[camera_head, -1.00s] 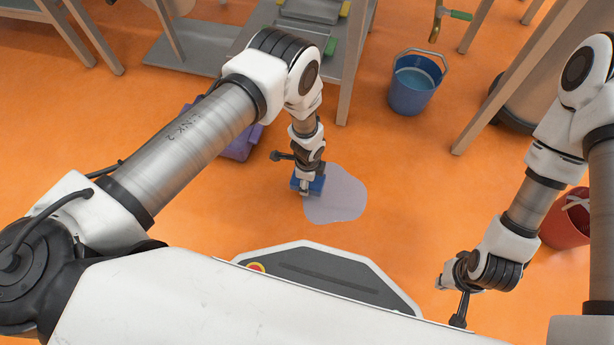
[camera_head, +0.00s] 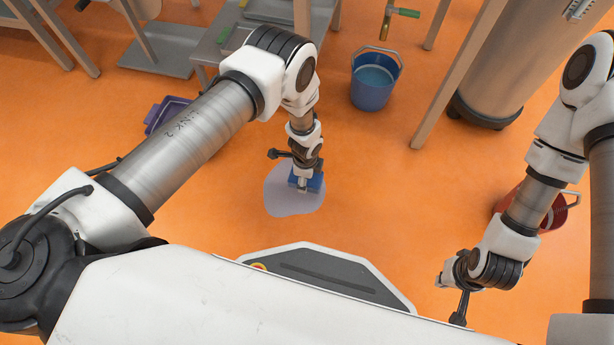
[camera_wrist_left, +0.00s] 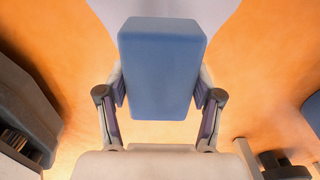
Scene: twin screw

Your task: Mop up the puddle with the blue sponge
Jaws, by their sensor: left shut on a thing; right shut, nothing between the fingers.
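My left gripper (camera_head: 303,186) points down and is shut on the sponge. In the left wrist view the sponge (camera_wrist_left: 162,70) sits between both fingers, with part of the puddle (camera_wrist_left: 214,14) beyond it. I cannot tell whether the sponge's underside touches the floor. My right gripper (camera_head: 444,281) is shut and empty, held at the lower right, well away from the puddle.
A blue bucket (camera_head: 373,88) with liquid stands at the upper right of the puddle. A purple crate (camera_head: 163,113) lies partly behind my left arm. A red bucket (camera_head: 562,214) is partly hidden by my right arm. Wooden legs (camera_head: 440,105) stand at the back. Floor around the puddle is clear.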

